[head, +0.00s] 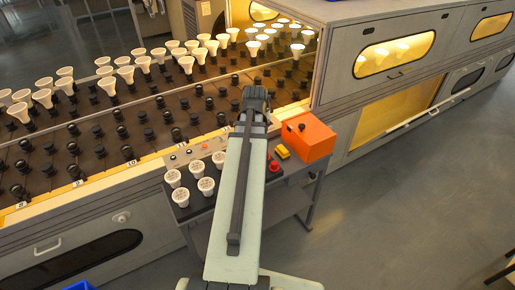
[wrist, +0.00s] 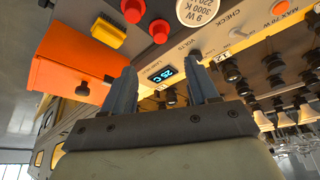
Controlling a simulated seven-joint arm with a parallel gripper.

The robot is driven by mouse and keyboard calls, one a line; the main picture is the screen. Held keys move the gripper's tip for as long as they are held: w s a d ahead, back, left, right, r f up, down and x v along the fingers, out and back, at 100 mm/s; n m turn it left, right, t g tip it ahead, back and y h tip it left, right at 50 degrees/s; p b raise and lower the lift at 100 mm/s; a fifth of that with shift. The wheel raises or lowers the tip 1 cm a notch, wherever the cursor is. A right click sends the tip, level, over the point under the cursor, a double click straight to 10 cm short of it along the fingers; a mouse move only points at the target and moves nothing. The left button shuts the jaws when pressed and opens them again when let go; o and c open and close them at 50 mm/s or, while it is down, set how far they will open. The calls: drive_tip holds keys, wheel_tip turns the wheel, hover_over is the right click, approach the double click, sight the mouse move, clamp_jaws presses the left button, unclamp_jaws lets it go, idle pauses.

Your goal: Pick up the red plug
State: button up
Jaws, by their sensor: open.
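Two red round-topped pieces stand close together in the wrist view, one (wrist: 133,10) near the top edge and one (wrist: 160,30) lower and to its right. In the head view red (head: 274,167) shows on the cart just right of my arm. I cannot tell which piece is the red plug. My gripper (wrist: 162,66) is open, with nothing between its fingers. The red pieces lie beyond its fingertips and apart from them. In the head view my gripper (head: 256,98) is over the front of the bulb rack, farther back than the red.
An orange box (head: 307,138) and a yellow block (head: 283,152) stand beside the red. Several white bulbs (head: 206,186) sit on the cart left of my arm. Sockets and bulbs fill the rack (head: 120,130).

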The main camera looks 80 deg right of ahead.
drive_tip(key=shift+x, duration=4.25)
drive_tip(key=shift+d+x, duration=0.25)
drive_tip(key=shift+x, duration=2.4)
drive_tip(key=shift+r, duration=0.1)
clamp_jaws()
drive_tip(key=shift+r, duration=0.1)
